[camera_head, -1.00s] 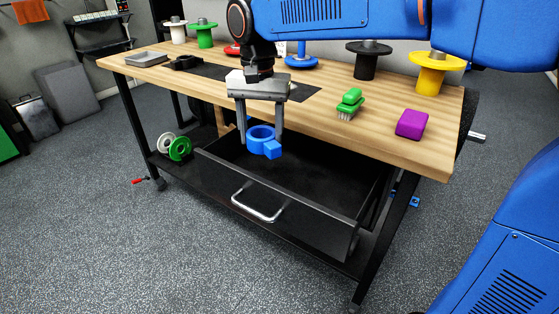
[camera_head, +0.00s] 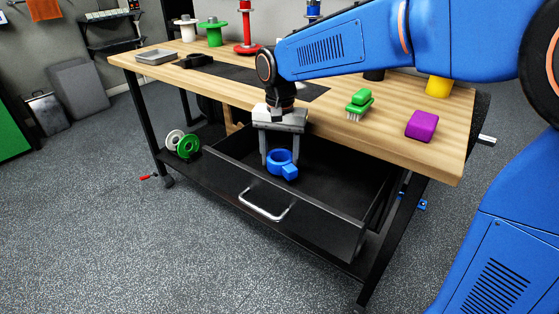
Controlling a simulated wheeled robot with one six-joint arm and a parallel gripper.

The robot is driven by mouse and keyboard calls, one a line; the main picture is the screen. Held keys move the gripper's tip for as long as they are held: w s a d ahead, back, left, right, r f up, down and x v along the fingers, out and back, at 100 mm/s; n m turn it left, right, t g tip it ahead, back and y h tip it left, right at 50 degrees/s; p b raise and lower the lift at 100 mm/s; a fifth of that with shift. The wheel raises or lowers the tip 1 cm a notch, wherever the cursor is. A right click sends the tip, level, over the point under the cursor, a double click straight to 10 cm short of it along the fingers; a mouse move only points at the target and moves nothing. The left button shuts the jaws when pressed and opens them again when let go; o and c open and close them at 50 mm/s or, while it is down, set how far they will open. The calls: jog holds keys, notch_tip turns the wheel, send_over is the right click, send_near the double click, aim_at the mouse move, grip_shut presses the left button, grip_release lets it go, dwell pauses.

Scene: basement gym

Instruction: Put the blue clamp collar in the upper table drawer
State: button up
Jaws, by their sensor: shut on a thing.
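The blue clamp collar (camera_head: 281,162) is a thick ring with a square lug on its right side. My gripper (camera_head: 280,158) points down, shut on the collar, with one finger at its left and the other at its far right side. The collar is over the open drawer (camera_head: 308,216), within its walls as seen from here. I cannot tell whether it touches the drawer floor. The drawer is black with a silver handle (camera_head: 263,206) and is pulled out below the wooden table top. The drawer floor looks empty apart from the collar area.
On the table (camera_head: 417,159) stand a green brush (camera_head: 359,105), a purple block (camera_head: 421,125), a grey tray (camera_head: 156,57) and several coloured spools. A lower shelf holds green and white discs (camera_head: 187,147). The table's front edge is close to my arm.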

jog(key=shift+s+a+f, duration=0.1)
jog(key=shift+f, duration=0.4)
jog(key=shift+f, duration=0.1)
jog(key=o, duration=1.2)
notch_tip(320, 180, up, 12)
jog(key=shift+r, duration=0.15)
